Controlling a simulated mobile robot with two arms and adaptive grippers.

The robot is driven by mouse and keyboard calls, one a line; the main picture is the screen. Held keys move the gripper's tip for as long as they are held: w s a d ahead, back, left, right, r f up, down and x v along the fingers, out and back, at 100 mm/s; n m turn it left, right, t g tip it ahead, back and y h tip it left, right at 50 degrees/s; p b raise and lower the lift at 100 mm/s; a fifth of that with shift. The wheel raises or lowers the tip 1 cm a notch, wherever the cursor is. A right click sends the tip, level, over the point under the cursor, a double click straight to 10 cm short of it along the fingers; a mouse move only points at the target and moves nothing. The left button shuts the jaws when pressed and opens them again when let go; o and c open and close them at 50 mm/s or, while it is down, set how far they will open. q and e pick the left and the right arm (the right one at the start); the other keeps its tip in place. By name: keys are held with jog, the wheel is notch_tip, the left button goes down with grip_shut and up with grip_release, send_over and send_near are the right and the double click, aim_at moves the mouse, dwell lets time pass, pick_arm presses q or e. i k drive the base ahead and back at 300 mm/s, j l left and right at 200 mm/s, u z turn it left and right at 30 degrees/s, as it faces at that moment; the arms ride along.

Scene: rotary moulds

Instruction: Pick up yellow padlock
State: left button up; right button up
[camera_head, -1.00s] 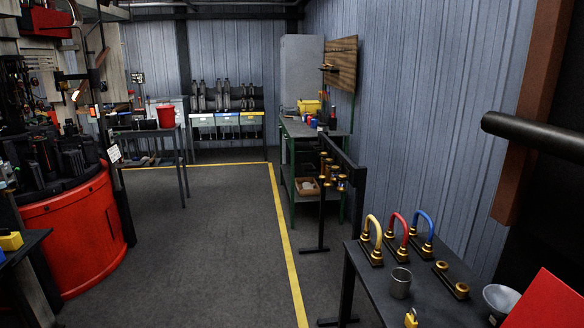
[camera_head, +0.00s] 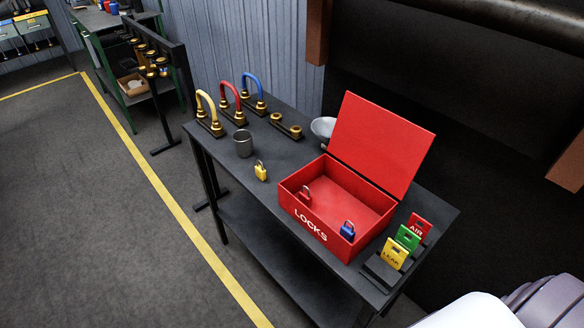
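The yellow padlock (camera_head: 261,171) stands on the dark table (camera_head: 222,163), near its front edge. It is just left of the open red LOCKS box (camera_head: 318,232) and in front of a grey metal cup (camera_head: 243,143). A red padlock (camera_head: 305,195) and a blue padlock (camera_head: 348,230) are in the box. Neither of my grippers shows in the head view. A pale rounded shape at the bottom right looks like part of my own body.
Yellow, red and blue hose loops (camera_head: 254,93) stand at the table's back left. A bowl (camera_head: 323,128) is behind the box. Coloured tags (camera_head: 395,254) stand at the right end. The floor (camera_head: 90,220) in front of the table is clear.

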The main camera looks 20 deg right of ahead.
aim_at(260, 173)
jog(key=i+j+z, duration=0.1)
jog(key=z, duration=0.35)
jog(key=i+j+z, duration=0.15)
jog(key=z, duration=0.25)
jog(key=j+z, duration=0.25)
jog(key=z, duration=0.2)
jog(key=i+j+z, duration=0.1)
jog(key=z, duration=0.3)
jog(key=j, duration=0.1)
